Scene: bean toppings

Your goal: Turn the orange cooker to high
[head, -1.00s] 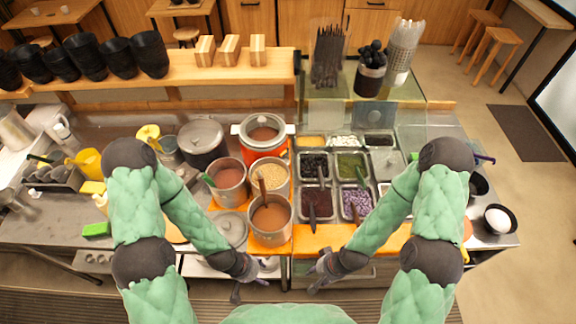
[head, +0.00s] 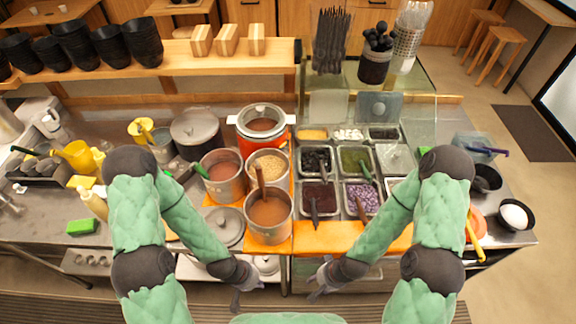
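The orange cooker (head: 245,141) stands at the back middle of the counter, with a pale round rim, side handles and brown contents showing inside. Its control is too small or hidden to make out, so its setting cannot be told. My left gripper (head: 249,293) hangs low at the front edge of the counter, left of centre. My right gripper (head: 316,282) hangs at the same edge, right of centre. Both look open and empty, and both are well apart from the cooker.
Pots of brown liquid (head: 268,211) and beans (head: 270,165) stand in front of the cooker. A grey lidded pot (head: 196,137) is to its left. Topping trays (head: 318,195) with spoons lie to its right. A wooden shelf (head: 180,56) with black bowls runs behind.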

